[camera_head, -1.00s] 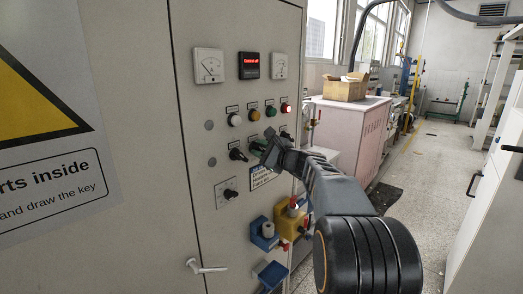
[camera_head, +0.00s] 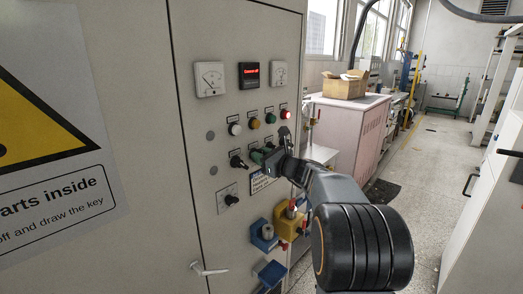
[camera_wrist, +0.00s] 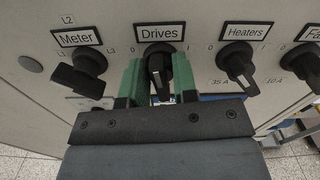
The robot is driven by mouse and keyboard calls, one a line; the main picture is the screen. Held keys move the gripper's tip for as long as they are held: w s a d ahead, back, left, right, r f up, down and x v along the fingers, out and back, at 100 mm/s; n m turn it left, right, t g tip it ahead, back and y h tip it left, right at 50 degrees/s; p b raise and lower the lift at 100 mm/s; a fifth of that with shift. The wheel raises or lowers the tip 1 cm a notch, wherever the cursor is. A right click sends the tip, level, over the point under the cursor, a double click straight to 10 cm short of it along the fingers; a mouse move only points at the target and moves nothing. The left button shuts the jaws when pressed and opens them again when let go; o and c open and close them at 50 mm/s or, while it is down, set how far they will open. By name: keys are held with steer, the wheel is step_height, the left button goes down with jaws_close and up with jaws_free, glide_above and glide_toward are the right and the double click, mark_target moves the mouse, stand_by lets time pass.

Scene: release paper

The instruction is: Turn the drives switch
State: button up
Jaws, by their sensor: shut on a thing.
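The Drives switch (camera_wrist: 160,68) is a black rotary knob under the "Drives" label (camera_wrist: 159,32) in the wrist view. Its handle points roughly straight down, with a pale mark near its lower end. My gripper (camera_wrist: 159,62) has green fingers, one on each side of this handle, and is shut on it. In the head view my gripper (camera_head: 264,154) reaches the cabinet panel from the right, and its fingers and wrist hide the switch.
The Meter switch (camera_wrist: 88,64) is left of the fingers and the Heaters switch (camera_wrist: 237,65) right. A red lamp (camera_head: 285,114) glows above. Blue and yellow sockets (camera_head: 288,220) protrude below my gripper. A pink cabinet (camera_head: 350,130) with a carton stands behind.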

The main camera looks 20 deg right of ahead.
steer(key=m+p, duration=0.1)
steer(key=m, duration=0.1)
steer(key=m+p, duration=0.1)
steer(key=p, duration=0.1)
steer(key=m+p, duration=0.2)
steer(key=shift+d+r+m, duration=0.15)
steer(key=shift+r+m, duration=0.15)
steer(key=m+p, duration=0.4)
steer(key=shift+d+f, duration=0.1)
steer(key=shift+f, duration=0.05)
steer(key=shift+f+m+p, duration=0.1)
steer(key=shift+m+p, duration=0.2)
steer(key=shift+m, duration=0.1)
steer(key=shift+w, duration=0.1)
steer(key=o, duration=0.7)
steer(key=shift+f, duration=0.1)
steer(key=shift+c, duration=0.2)
steer(key=b+v, duration=0.2)
steer(key=v, duration=1.2)
